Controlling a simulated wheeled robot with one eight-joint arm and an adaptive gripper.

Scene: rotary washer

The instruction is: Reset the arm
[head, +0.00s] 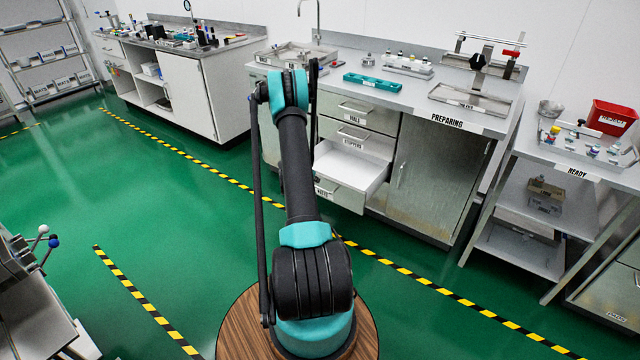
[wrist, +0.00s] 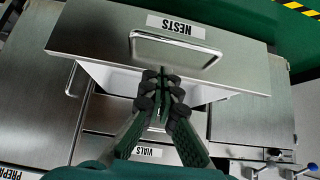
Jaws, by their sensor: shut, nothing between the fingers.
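My arm (head: 297,160) rises from a round wooden-topped base in the head view, its gripper hidden behind it. In the wrist view my gripper (wrist: 163,76) is shut and empty, its fingertips together. They appear over the open bottom drawer marked NESTS (wrist: 100,35), close to its bar handle (wrist: 175,50). I cannot tell whether they touch it. That drawer (head: 372,186) also stands pulled out in the head view, with a bare white interior visible. The drawers above it, including VIALS (head: 352,115), look shut.
The PREPARING bench (head: 455,117) carries a teal tray (head: 372,82) and metal trays. The READY table (head: 575,172), with a red bin (head: 611,118), stands right. Another bench (head: 190,85) is behind left. Equipment (head: 25,270) is at front left. Green floor is open between them.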

